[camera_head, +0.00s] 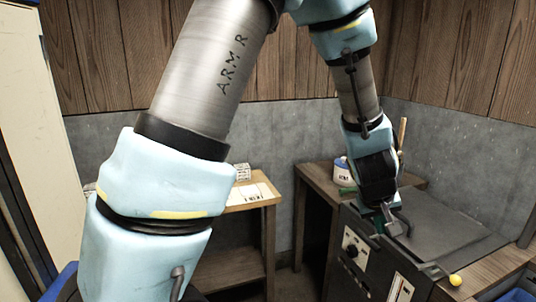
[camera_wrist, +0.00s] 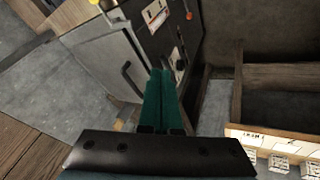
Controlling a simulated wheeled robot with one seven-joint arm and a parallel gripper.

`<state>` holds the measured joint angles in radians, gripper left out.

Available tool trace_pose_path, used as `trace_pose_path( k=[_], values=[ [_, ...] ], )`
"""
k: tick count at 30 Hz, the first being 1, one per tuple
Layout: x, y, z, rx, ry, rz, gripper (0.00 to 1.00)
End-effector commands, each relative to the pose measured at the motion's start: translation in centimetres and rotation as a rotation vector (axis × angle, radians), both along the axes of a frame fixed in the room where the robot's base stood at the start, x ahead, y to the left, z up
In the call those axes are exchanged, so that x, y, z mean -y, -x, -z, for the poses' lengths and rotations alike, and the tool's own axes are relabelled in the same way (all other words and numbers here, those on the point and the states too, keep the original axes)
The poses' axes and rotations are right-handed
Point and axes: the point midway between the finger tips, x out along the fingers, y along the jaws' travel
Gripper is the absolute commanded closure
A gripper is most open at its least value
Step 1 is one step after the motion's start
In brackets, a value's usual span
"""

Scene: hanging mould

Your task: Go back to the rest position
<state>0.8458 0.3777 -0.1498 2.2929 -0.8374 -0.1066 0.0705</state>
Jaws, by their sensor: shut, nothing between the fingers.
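My gripper (camera_head: 388,224) hangs at the end of my arm in the head view, low over the left part of the dark machine (camera_head: 450,238). Its fingers are small and partly hidden there. In the wrist view its two green fingers (camera_wrist: 168,72) lie side by side, shut and empty. Beyond them is the machine's front panel (camera_wrist: 150,50) with a dial, a handle and coloured knobs. I cannot tell whether the gripper touches the machine.
A wooden table (camera_head: 267,204) with papers stands left of the machine. A white jar (camera_head: 342,172) stands on a wooden bench (camera_head: 318,180) behind it. A yellow ball (camera_head: 455,280) is at the machine's front right. A pale cabinet (camera_head: 35,130) stands at the left.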

Motion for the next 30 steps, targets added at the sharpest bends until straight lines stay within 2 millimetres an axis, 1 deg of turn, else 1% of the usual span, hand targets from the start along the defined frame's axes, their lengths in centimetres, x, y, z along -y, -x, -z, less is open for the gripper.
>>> trace_pose_path(
  k=[1,2,3,5,6,8,9,11,12,15,18,21,24,30],
  values=[
    [-3.4,-2.2,-0.7,-0.002,-0.020,-0.014,1.00],
    [-5.3,-3.0,-0.9,-0.007,-0.037,-0.016,1.00],
    [-8.0,-4.0,-1.2,-0.014,-0.061,-0.019,1.00],
    [-12.2,-5.1,-1.6,-0.028,-0.099,-0.025,1.00],
    [-15.0,-5.6,-1.8,-0.039,-0.129,-0.030,1.00],
    [-19.4,-5.9,-2.1,-0.060,-0.173,-0.041,1.00],
    [-22.2,-5.8,-2.2,-0.078,-0.204,-0.051,1.00],
    [-26.1,-5.3,-2.4,-0.104,-0.248,-0.063,1.00],
    [-28.5,-4.9,-2.5,-0.122,-0.276,-0.071,1.00],
    [-33.2,-3.5,-2.7,-0.164,-0.334,-0.091,1.00],
    [-36.1,-2.3,-2.8,-0.194,-0.374,-0.103,1.00],
    [-37.4,-1.6,-2.9,-0.210,-0.393,-0.109,1.00],
    [-37.7,-1.5,-2.9,-0.214,-0.398,-0.108,1.00],
    [-37.6,-1.5,-2.9,-0.213,-0.397,-0.107,1.00]
  ],
)
